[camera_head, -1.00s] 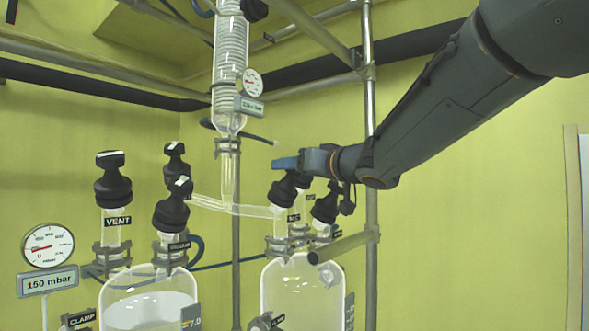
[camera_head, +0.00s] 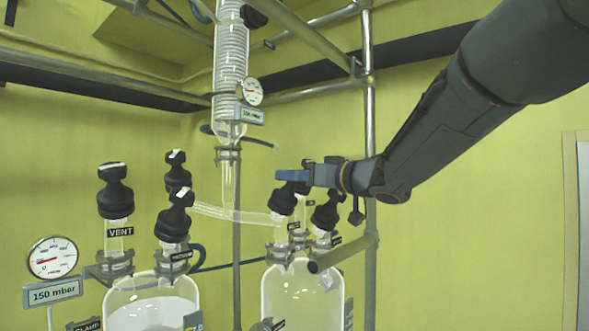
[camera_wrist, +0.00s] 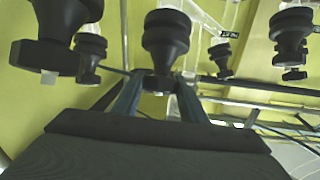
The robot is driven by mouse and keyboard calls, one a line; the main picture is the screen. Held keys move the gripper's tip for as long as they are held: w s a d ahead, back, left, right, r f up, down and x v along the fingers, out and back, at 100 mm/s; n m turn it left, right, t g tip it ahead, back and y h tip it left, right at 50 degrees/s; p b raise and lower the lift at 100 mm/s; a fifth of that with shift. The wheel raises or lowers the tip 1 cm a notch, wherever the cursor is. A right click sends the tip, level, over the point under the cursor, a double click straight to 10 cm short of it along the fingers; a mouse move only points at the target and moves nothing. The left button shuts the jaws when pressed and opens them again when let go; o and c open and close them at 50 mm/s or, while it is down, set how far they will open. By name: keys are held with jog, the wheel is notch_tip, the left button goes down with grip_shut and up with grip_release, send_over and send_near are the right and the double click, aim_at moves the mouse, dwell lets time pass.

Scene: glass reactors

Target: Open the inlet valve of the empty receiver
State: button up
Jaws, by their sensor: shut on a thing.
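The right glass receiver (camera_head: 278,293) looks empty. Several black-knobbed valves stand on its top. My gripper (camera_head: 290,175) comes in from the right, with its blue fingers shut on the black knob (camera_head: 285,198) of its front-left valve. In the wrist view, my gripper (camera_wrist: 160,82) has one blue finger on each side of a black knob (camera_wrist: 166,38). The label by this valve is too small to read. The left receiver (camera_head: 112,300) holds clear liquid.
The left receiver's knobs (camera_head: 115,190) stand nearby, one marked VENT. A glass condenser (camera_head: 231,70) hangs above, its side tube running to the right receiver. Metal pipes (camera_head: 370,130) frame the space. A gauge (camera_head: 52,257) reading 150 mbar stands at left.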

jog(key=n+g+y+p, duration=0.3)
jog(key=n+g, duration=0.1)
jog(key=n, duration=0.1)
jog(key=shift+w+d+r, duration=0.1)
jog(key=n+g+y+p, duration=0.1)
jog(key=n+g+p, duration=0.1)
jog(key=n+g, duration=0.2)
jog(key=shift+n+g, duration=0.3)
jog(key=shift+n, duration=0.2)
jog(key=n+g+p, duration=0.1)
jog(key=n+g, duration=0.3)
jog(key=shift+n+g, duration=0.3)
jog(key=shift+g, duration=0.1)
jog(key=shift+n+g+h+p, duration=0.65)
jog(key=shift+n+g+h, duration=0.55)
jog(key=shift+n+g, duration=1.1)
jog(key=o, duration=1.1)
jog(key=shift+c, duration=0.2)
